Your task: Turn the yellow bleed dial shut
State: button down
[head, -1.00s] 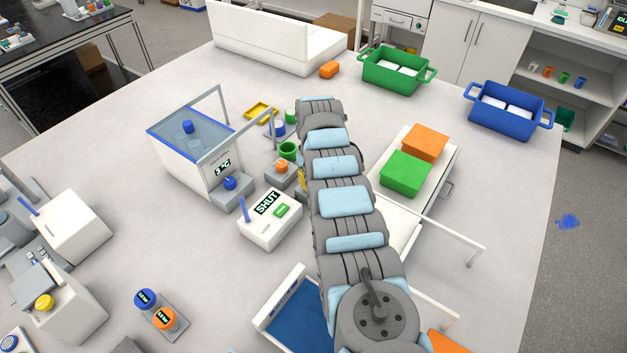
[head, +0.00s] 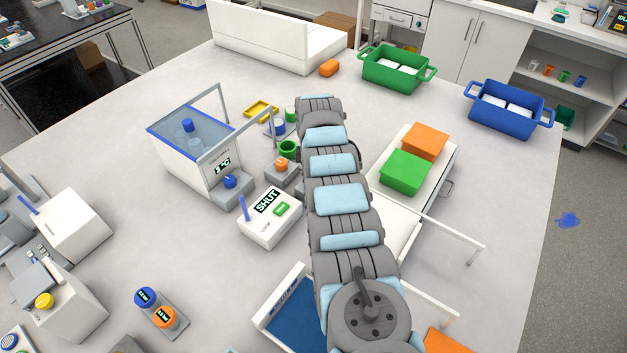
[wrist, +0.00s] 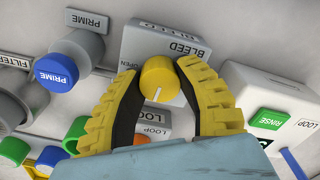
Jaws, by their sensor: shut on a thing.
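The yellow bleed dial (wrist: 159,82) sits on a grey housing marked BLEED (wrist: 165,42) in the wrist view. A white pointer line on the dial faces down in the picture, slightly left. My gripper (wrist: 157,74) has its yellow ridged fingers on either side of the dial and is shut on it. In the head view my arm hides the bleed dial and the gripper.
A white box with a green RINSE button (wrist: 272,118) stands right of the dial in the wrist view. A blue PRIME knob (wrist: 57,70) is at the left. In the head view, a white SHUT-display box (head: 268,218) with a blue lever stands left of my arm.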

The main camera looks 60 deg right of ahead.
jog(key=shift+n, duration=0.4)
jog(key=c, duration=0.6)
grip_release()
jog(key=shift+c, duration=0.2)
notch_tip(320, 180, up, 12)
dwell(0.7)
